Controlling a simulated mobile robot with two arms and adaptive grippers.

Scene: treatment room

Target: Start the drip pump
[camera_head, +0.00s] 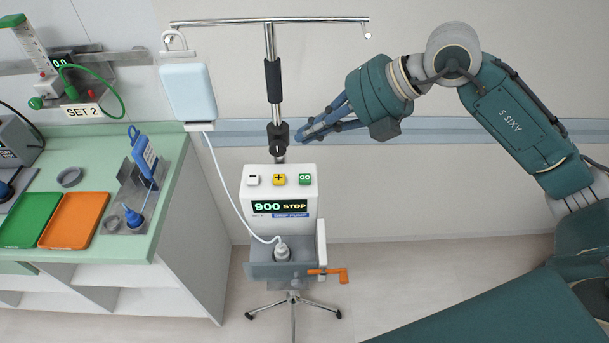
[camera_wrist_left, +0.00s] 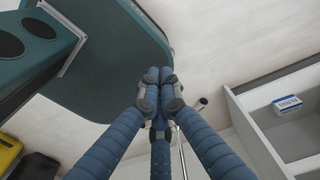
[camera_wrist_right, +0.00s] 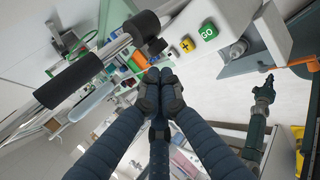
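The drip pump (camera_head: 280,193) is a white box on a wheeled pole stand. Its display (camera_head: 281,206) reads "900 STOP". On top are a white minus button (camera_head: 252,180), a yellow plus button (camera_head: 279,180) and a green GO button (camera_head: 305,179). GO also shows in the right wrist view (camera_wrist_right: 208,31). A drip bag (camera_head: 188,92) hangs at the left, its tube running to the pump's lower front. My right gripper (camera_head: 301,135) is above and behind the pump, near the pole, fingertips together, empty. My left gripper (camera_wrist_left: 158,84) is shut and empty, outside the head view.
The pole (camera_head: 271,50) stands close to my right fingertips. An orange lever (camera_head: 330,272) sticks out right below the pump. A green-topped counter (camera_head: 105,170) with orange and green trays is at left.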

